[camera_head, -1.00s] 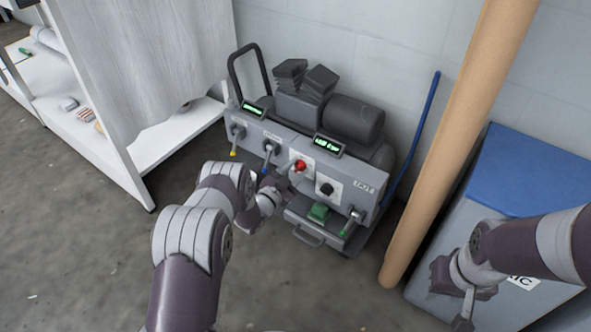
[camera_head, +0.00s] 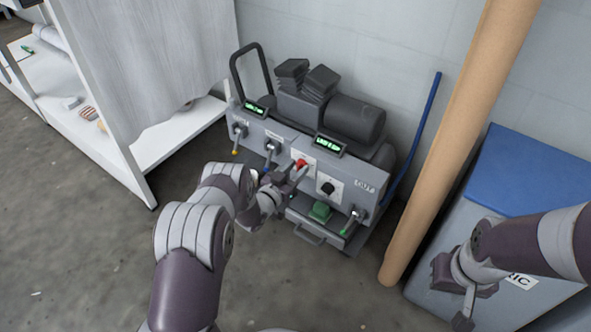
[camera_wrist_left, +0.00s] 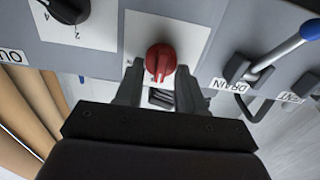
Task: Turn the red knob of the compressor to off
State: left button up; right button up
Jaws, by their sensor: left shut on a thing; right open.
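The compressor (camera_head: 285,140) stands against the wall, a grey box with a black motor and tank on top. Its red knob (camera_head: 301,164) sits on a white plate on the front panel, and it also shows in the left wrist view (camera_wrist_left: 160,58). My left gripper (camera_head: 293,172) is at the knob, its two fingers on either side of it and shut on it in the left wrist view (camera_wrist_left: 160,75). The knob's exact pointer mark is hard to read. My right gripper (camera_head: 465,318) is open and empty at the lower right, away from the compressor.
On the panel are a black dial (camera_head: 328,188), a blue-handled lever (camera_head: 269,150), a yellow-tipped lever (camera_head: 237,140) and a green-tipped lever (camera_head: 352,222). A green block (camera_head: 320,211) lies below. A cardboard tube (camera_head: 450,150) and a blue-lidded bin (camera_head: 530,170) stand to the right.

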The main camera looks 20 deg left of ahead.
pick_arm(q)
jog(key=shift+f, duration=0.1)
jog(key=o, duration=1)
jog(key=p+v, duration=0.6)
jog(key=v, duration=0.6)
jog(key=shift+s, duration=0.35)
jog(key=shift+a, duration=0.15)
